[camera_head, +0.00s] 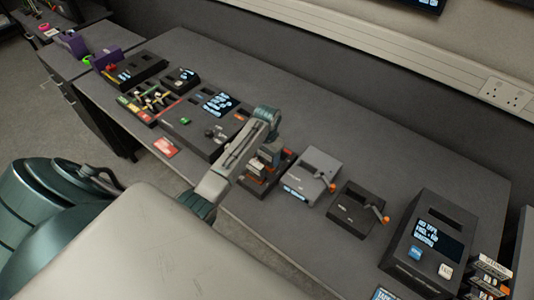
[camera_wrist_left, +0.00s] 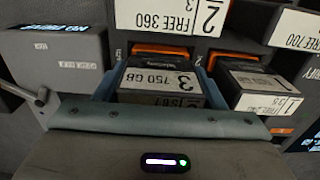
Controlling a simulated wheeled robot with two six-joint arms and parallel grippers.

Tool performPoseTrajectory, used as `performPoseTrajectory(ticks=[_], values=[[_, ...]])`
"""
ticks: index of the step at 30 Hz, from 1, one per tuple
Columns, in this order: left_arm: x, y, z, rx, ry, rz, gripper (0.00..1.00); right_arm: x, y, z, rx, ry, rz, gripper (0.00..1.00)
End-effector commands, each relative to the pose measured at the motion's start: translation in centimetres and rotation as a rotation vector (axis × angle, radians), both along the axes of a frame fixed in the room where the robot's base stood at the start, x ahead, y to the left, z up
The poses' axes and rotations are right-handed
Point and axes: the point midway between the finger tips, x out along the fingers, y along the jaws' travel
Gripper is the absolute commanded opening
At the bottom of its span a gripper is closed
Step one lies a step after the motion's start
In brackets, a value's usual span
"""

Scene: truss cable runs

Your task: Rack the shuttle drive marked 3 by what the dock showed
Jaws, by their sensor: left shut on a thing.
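In the left wrist view the shuttle drive marked 3 (camera_wrist_left: 160,82) sits between the two fingers of my left gripper (camera_wrist_left: 160,92), with a label reading 750 GB upside down. The gripper is shut on it. Whether the drive is clear of its slot is hard to tell. A drive marked 1 (camera_wrist_left: 265,82) is beside it on the right, and one marked 2 (camera_wrist_left: 168,18) is behind. In the head view my left arm reaches over the drive holder (camera_head: 258,180), and its fingers are hidden there. My right gripper is not in view.
A grey box (camera_head: 314,172) and a black box (camera_head: 357,207), each with an orange-ended lever, stand right of the holder. A larger black unit with a lit screen (camera_head: 437,238) stands further right. Consoles (camera_head: 212,112) are on the left. The table's back strip is clear.

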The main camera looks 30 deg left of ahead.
Motion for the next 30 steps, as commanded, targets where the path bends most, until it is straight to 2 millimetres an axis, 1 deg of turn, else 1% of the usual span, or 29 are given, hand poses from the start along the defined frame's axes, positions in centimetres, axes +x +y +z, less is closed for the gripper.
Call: performPoseTrajectory(ticks=[7, 18, 19, 21, 22, 28, 29, 30], values=[[0.02, 0.00, -0.55, 0.000, 0.000, 0.000, 0.26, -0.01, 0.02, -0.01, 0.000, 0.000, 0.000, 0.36], [0.02, 0.00, -0.58, 0.000, -0.001, 0.000, 0.26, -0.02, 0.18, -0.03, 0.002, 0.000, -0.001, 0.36], [0.02, 0.00, -0.58, 0.000, -0.001, 0.000, 0.69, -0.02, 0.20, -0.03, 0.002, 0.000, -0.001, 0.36], [0.02, 0.00, -0.59, 0.000, -0.001, 0.000, 0.83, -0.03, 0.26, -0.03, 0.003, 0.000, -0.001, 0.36], [0.02, 0.00, -0.59, 0.000, 0.000, 0.000, 0.89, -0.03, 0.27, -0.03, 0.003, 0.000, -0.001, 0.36], [0.00, 0.00, -0.62, 0.000, 0.000, 0.000, 0.89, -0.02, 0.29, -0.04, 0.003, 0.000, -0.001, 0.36], [-0.05, -0.01, -0.68, 0.000, 0.001, 0.000, 0.93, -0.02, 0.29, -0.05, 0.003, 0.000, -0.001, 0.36], [-0.05, -0.01, -0.68, 0.000, 0.001, 0.000, 1.00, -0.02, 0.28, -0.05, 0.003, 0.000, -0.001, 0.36]])
